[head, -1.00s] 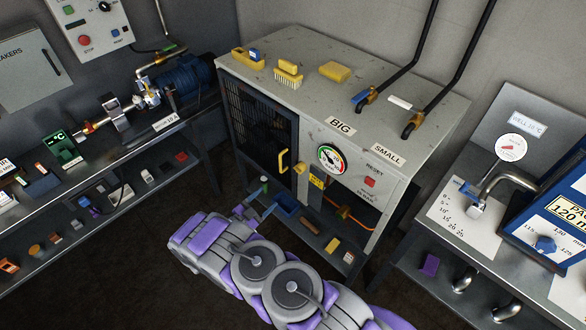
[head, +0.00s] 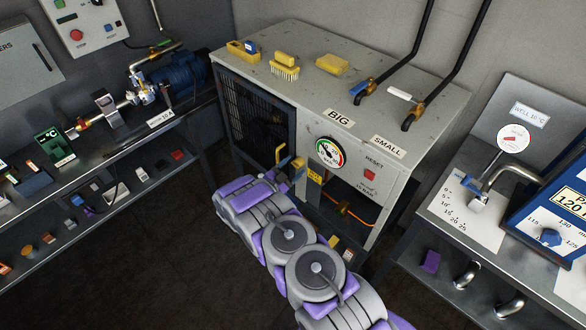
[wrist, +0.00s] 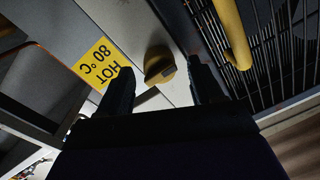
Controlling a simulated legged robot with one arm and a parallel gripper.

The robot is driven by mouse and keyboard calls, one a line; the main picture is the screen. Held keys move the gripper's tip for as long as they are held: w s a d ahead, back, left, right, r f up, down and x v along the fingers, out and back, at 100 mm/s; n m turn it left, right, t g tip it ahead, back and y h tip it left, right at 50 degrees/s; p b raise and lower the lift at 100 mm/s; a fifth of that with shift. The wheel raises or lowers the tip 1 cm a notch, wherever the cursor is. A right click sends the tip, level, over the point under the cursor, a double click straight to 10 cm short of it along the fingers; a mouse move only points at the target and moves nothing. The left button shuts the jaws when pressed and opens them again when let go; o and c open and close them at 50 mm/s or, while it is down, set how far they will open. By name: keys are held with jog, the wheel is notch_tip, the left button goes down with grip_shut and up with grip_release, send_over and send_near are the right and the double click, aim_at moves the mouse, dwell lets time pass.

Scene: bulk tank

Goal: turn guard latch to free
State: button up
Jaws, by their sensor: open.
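The guard latch is a small yellow knob (wrist: 159,66) on a pale strip of the cabinet front, between the yellow "HOT 80 °C" label and the dark mesh guard (wrist: 275,50). It also shows in the head view (head: 298,163), just above my gripper. My gripper (wrist: 160,82) is open in the wrist view, with one dark finger on each side of the knob. I cannot tell whether the fingers touch it. In the head view my arm partly hides the gripper (head: 285,177) and the lower cabinet.
A yellow handle (wrist: 232,35) stands out from the mesh guard close to the right finger. The HOT label (wrist: 102,65) is at left. The grey cabinet (head: 270,60) carries a gauge (head: 329,152) and a red reset button (head: 370,174). Benches stand at both sides.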

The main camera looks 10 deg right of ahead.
jog(key=shift+w+d, duration=0.25)
jog(key=shift+d, duration=0.15)
jog(key=shift+c, duration=0.2)
jog(key=c, duration=1)
